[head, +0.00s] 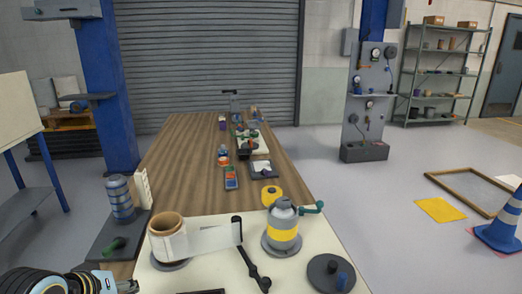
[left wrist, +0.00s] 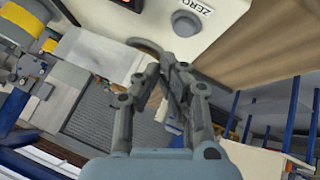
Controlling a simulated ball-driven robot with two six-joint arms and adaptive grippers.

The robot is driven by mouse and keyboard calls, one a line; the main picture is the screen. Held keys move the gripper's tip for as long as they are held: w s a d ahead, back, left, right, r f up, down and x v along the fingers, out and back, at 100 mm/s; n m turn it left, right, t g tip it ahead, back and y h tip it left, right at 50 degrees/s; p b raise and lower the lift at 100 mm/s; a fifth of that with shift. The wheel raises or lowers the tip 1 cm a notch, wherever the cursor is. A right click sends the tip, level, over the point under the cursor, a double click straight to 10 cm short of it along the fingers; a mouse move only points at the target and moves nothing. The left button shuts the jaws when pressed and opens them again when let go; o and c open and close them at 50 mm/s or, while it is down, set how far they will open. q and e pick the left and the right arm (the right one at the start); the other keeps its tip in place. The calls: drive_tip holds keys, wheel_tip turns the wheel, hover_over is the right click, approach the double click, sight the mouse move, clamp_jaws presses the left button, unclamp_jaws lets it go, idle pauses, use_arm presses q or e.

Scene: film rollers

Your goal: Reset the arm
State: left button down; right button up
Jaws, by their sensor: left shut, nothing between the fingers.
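My left arm (head: 60,282) shows at the lower left corner of the head view; its fingers are not clear there. In the left wrist view my left gripper (left wrist: 168,62) has its grey fingers drawn together, with nothing between them. A dark hinged arm (head: 251,262) lies on the cream panel (head: 210,276) in the head view. A white film strip (head: 214,239) runs from the white roll (head: 168,243) on a brown core to the post at this arm's upper end. A grey and yellow roller (head: 283,232) with a teal crank stands to the right. My right gripper is not in view.
A black disc with a blue knob (head: 331,273) sits at the panel's right. A yellow roll (head: 271,195) and several small items lie along the wooden table (head: 180,160). In the wrist view a grey button (left wrist: 186,24) sits beside a "ZERO" label (left wrist: 190,8).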

use_arm(q)
drive_tip(key=s+d+r+m+g+y, duration=0.15)
drive_tip(key=s+r+m, duration=0.3)
drive_tip(key=s, duration=0.65)
drive_tip(key=s+d+r+m+g, duration=0.1)
drive_tip(key=s+r+m+g, duration=0.3)
drive_tip(key=s, duration=0.7)
wheel_tip(320, 180, down, 34)
drive_tip(key=s+a+n+b, duration=0.2)
drive_tip(key=a+b, duration=0.1)
drive_tip(key=b, duration=0.6)
drive_tip(key=s+f+b, duration=0.4)
drive_tip(key=s+f, duration=0.5)
drive_tip(key=f, duration=0.3)
drive_tip(key=s+f+g+b, duration=0.1)
drive_tip(key=s+f+b, duration=0.3)
drive_tip(key=s+f, duration=0.5)
wheel_tip(320, 180, down, 3)
drive_tip(key=shift+s+a+f, duration=0.15)
drive_tip(key=shift+s+a, duration=0.1)
drive_tip(key=shift+a, duration=0.15)
